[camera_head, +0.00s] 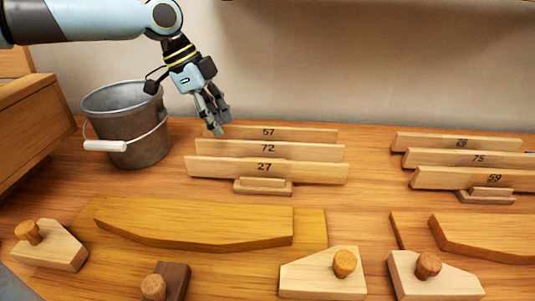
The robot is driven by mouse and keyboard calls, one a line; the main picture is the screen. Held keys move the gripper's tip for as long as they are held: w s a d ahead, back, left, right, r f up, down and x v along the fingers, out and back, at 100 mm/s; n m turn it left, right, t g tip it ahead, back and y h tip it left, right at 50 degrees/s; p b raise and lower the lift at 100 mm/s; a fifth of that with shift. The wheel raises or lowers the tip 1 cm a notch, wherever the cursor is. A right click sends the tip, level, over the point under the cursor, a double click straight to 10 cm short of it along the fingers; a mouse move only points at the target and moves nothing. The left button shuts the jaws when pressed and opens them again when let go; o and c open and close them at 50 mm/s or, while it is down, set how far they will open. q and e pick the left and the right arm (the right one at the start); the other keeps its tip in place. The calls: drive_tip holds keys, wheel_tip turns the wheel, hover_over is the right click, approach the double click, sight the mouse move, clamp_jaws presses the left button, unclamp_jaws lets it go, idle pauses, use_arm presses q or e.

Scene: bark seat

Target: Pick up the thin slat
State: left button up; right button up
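Several pale wooden slats stand on edge in two groups. The left group has slat 57 (290,133) at the back, slat 72 (300,151) in the middle and slat 27 (220,168) in front. The right group has slat 28 (430,142), slat 75 (440,158) and slat 59 (440,178). I cannot tell by thickness which is the thin one. My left gripper (219,124) points down at the left end of slat 57, its fingers apart. Whether they touch the slat is unclear. My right gripper is out of view.
A metal bucket (115,105) with a white handle grip stands left of the slats. Small wooden holders (262,187) support the slats. Curved boards (200,222) and knobbed wooden blocks (325,278) cover the front. A wooden box (30,120) is at far left, a wall behind.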

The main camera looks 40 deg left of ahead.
use_arm(q)
hover_over(262, 142)
drive_tip(key=shift+b, duration=0.4)
drive_tip(key=shift+x, duration=2.6)
drive_tip(key=shift+f, duration=0.1)
drive_tip(key=shift+a, duration=0.1)
clamp_jaws()
